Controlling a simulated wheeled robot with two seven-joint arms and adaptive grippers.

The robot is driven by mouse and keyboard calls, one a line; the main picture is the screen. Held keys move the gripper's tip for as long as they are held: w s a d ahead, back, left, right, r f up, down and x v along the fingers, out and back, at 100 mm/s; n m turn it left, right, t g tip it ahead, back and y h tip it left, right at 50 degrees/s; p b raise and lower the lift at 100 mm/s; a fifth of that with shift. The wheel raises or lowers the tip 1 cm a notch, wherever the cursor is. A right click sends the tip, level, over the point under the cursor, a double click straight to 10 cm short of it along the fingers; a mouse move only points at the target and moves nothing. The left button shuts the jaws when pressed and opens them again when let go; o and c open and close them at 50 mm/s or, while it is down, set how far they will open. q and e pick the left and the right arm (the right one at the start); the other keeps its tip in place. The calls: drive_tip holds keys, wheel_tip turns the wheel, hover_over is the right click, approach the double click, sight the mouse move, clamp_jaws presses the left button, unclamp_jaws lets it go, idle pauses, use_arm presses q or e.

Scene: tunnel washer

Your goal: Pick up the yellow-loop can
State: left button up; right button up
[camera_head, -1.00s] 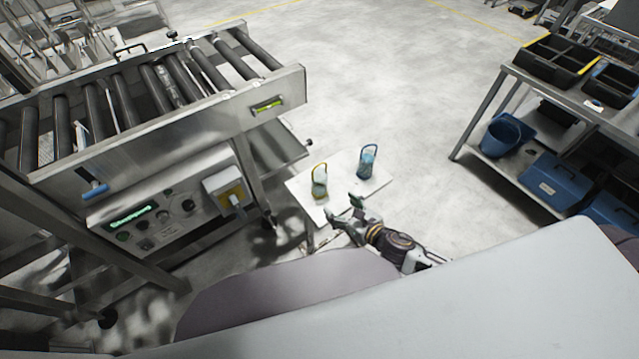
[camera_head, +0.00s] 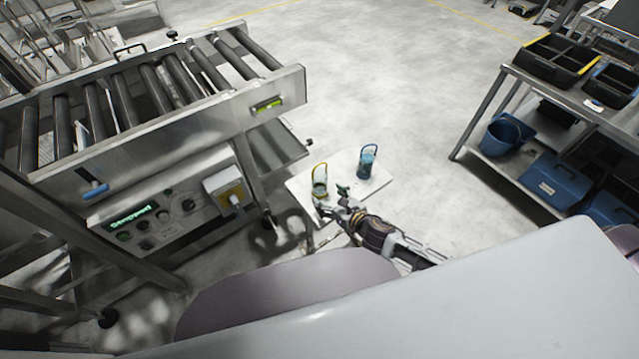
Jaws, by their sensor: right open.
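The yellow-loop can (camera_head: 319,189) stands upright near the left side of a small white table (camera_head: 345,199). Its yellow loop rises above it. My right gripper (camera_head: 333,199) is open and close to the can, at its lower right. One finger is by the can's base and the other is to the right of it. The lower part of the can is partly hidden by the gripper. I cannot tell whether a finger touches it. My left gripper is not in view.
A can with a blue loop (camera_head: 367,163) stands at the back right of the white table. A roller conveyor (camera_head: 170,130) with a control panel (camera_head: 150,225) is to the left. A shelf rack (camera_head: 487,110) with blue bins is at the right. The floor between is clear.

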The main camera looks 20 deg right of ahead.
sight(324, 191)
drive_tip(key=shift+w, duration=0.15)
idle(0.3)
drive_tip(key=shift+r+x, duration=0.2)
drive_tip(key=shift+x, duration=2.35)
drive_tip(key=shift+w+d, duration=0.1)
drive_tip(key=c, duration=0.9)
drive_tip(key=shift+c, duration=1.1)
drive_tip(key=shift+r, duration=0.1)
